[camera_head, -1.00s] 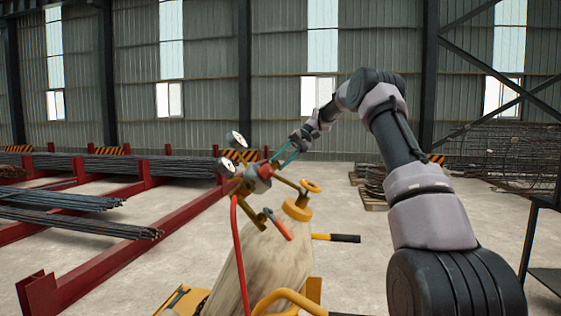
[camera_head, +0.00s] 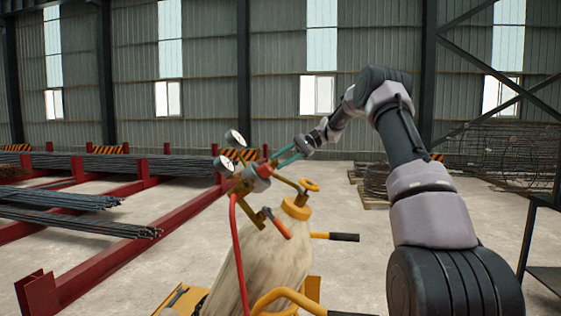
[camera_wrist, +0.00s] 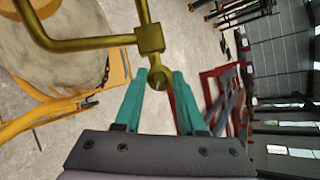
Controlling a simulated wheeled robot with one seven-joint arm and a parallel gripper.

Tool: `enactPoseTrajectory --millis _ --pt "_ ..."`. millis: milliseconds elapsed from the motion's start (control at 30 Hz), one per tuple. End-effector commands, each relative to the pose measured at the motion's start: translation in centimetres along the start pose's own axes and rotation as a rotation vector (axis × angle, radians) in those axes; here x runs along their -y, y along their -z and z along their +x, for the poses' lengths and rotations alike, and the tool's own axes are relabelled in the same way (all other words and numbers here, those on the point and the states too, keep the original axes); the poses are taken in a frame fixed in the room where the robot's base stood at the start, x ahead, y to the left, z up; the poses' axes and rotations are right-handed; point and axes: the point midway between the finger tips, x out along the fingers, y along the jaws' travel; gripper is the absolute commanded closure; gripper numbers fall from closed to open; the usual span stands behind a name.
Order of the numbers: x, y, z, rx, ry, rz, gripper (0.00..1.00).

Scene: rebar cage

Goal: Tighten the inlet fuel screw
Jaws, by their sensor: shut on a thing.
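A brass regulator (camera_head: 254,180) with two round gauges stands at the top of a beige gas cylinder (camera_head: 262,265). In the wrist view, its brass pipe ends in a rounded fitting, which I take as the inlet fuel screw (camera_wrist: 161,78). My gripper (camera_head: 276,161) has teal fingers and reaches the regulator from the upper right. In the wrist view, my gripper (camera_wrist: 164,76) is shut on the rounded fitting, with one finger on each side. The exact contact is hard to see in the head view.
A yellow cart (camera_head: 310,290) with a black-handled bar (camera_head: 342,237) carries the cylinder. A red hose (camera_head: 239,255) hangs from the regulator. Red racks (camera_head: 120,257) with rebar bundles (camera_head: 80,222) fill the left. Open concrete floor lies around the cart.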

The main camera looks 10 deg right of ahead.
Motion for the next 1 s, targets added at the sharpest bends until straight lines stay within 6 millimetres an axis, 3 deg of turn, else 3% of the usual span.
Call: enactPoseTrajectory --millis 300,333,367,733,1000 --pt "0.0 0.0 -0.1 -0.002 0.002 0.002 1.00" --pt "0.0 0.0 -0.1 -0.002 0.002 0.001 0.57" --pt "0.0 0.0 -0.1 -0.002 0.002 0.001 0.48" --pt "0.0 0.0 -0.4 -0.001 0.001 0.001 0.48" --pt "0.0 0.1 -5.0 -0.005 0.003 0.001 0.48"
